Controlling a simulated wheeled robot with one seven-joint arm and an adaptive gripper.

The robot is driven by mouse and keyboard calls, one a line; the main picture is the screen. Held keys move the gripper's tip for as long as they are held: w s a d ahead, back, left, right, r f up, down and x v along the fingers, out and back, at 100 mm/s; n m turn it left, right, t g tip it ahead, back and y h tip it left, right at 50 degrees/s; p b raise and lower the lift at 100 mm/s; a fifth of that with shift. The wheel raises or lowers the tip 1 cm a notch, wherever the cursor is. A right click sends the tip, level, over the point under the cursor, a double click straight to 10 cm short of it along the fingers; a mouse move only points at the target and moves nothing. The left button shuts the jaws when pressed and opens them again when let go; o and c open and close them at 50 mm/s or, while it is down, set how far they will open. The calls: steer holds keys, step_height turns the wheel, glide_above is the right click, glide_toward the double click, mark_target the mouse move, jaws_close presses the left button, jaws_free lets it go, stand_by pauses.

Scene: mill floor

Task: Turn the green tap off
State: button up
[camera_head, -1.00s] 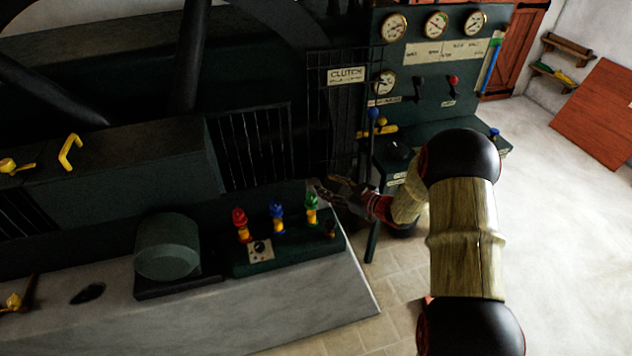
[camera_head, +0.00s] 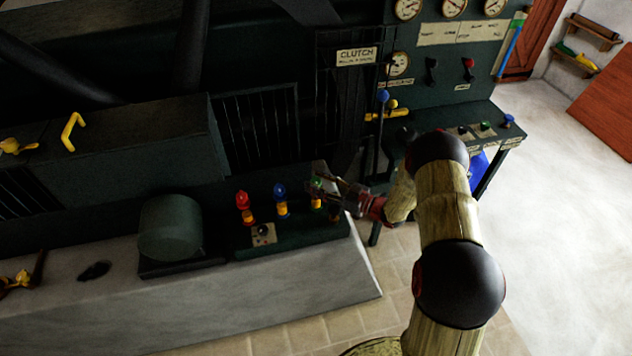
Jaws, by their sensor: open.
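The green tap (camera_head: 316,184) stands at the right end of a row of taps on a dark green base. It has a green top over a yellow lower part. My gripper (camera_head: 322,186) is open, with its fingers at the green tap's top and partly covering it from the right. I cannot tell whether the fingers touch the tap. The blue tap (camera_head: 281,200) and the red tap (camera_head: 244,207) stand to its left.
A small plate with a black knob (camera_head: 263,233) sits in front of the taps. A dark cylinder (camera_head: 170,227) stands to the left. A control desk with gauges (camera_head: 453,8) and levers (camera_head: 383,97) stands behind my arm. Open floor (camera_head: 560,200) lies to the right.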

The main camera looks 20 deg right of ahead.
steer(key=shift+w+a, duration=0.25)
steer(key=shift+w, duration=0.05)
steer(key=shift+c, duration=0.3)
steer(key=c, duration=1.1)
